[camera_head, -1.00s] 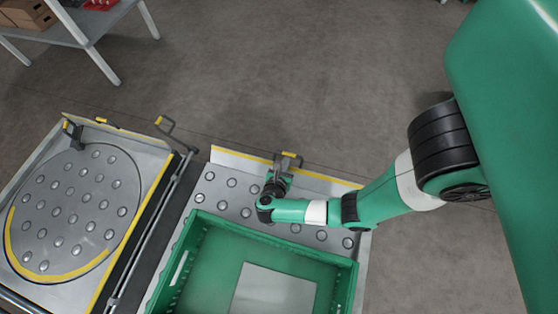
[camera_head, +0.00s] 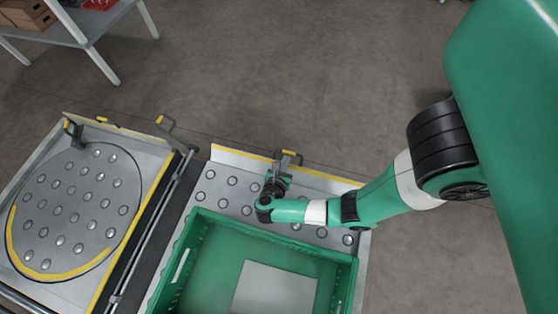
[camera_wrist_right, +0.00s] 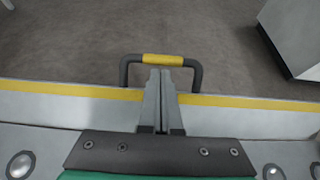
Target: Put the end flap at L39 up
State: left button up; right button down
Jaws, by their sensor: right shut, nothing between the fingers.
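The end flap (camera_head: 235,160) is a pale panel with a yellow edge along the far end of the ball-top table. It also crosses the right wrist view (camera_wrist_right: 60,104). Its dark handle (camera_head: 298,158) has a yellow grip and stands out beyond the yellow edge; the grip shows in the right wrist view (camera_wrist_right: 162,60). My right gripper (camera_head: 279,170) is at the flap's middle, shut and empty. In the right wrist view its fingertips (camera_wrist_right: 160,75) lie together just short of the grip; contact cannot be told. No L39 label is readable. My left gripper is not in view.
A green crate (camera_head: 200,230) with a pale sheet inside stands on the ball-top table (camera_head: 210,187), close to my right forearm. A round turntable (camera_head: 75,215) is at left, with its own yellow-gripped handles. A shelf (camera_head: 85,30) stands at upper left. The floor beyond the flap is clear.

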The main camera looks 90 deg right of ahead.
dwell(0.5)
jog(key=p+v, duration=0.3)
jog(key=v, duration=0.8)
jog(key=shift+a+r, duration=0.2)
jog(key=shift+a, duration=0.1)
